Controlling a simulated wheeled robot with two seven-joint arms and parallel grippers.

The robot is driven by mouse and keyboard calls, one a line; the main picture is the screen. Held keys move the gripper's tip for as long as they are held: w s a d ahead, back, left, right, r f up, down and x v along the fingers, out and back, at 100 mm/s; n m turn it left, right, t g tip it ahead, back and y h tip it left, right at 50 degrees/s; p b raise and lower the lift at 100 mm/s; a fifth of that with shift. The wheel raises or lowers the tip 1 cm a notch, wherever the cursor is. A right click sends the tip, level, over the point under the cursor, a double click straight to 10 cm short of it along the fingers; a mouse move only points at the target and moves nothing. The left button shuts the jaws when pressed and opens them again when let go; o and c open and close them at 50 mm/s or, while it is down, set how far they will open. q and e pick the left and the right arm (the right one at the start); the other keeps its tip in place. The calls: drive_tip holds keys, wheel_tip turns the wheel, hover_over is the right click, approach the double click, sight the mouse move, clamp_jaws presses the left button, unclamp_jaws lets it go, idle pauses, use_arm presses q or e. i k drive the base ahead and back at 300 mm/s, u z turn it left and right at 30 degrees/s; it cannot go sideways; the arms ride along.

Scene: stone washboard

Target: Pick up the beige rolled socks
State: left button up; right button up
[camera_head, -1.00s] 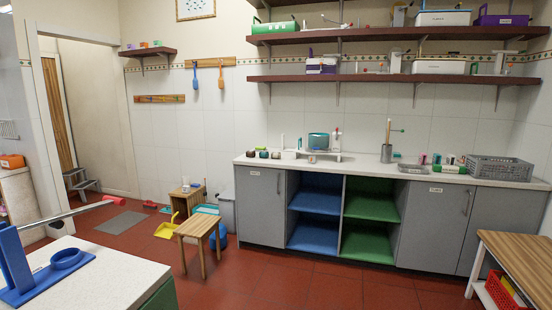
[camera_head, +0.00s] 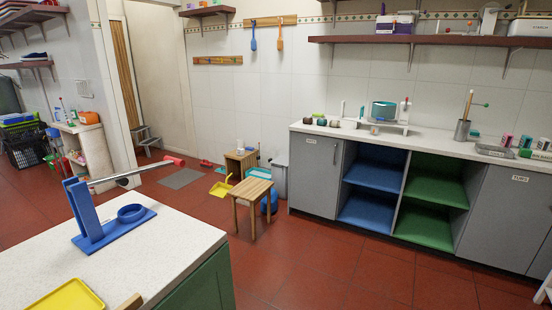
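I cannot make out beige rolled socks for certain in this view. Several small rounded items (camera_head: 321,122), some dark, sit in a row at the left end of the far counter, and they are too small to identify. Neither of my grippers is in view.
A near worktop (camera_head: 150,255) at lower left holds a blue stand (camera_head: 97,235) with a rod and a yellow tray (camera_head: 66,298). A wooden stool (camera_head: 252,190) stands before the grey cabinets under the far counter (camera_head: 425,136). Red floor (camera_head: 310,265) between them is clear.

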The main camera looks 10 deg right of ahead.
sight(332, 123)
drive_tip(key=z, duration=1)
drive_tip(key=i, duration=1.85)
drive_tip(key=z, duration=0.7)
drive_tip(key=i, duration=2.35)
drive_tip(key=u, duration=0.65)
drive_tip(key=i, duration=0.8)
drive_tip(key=u, duration=0.3)
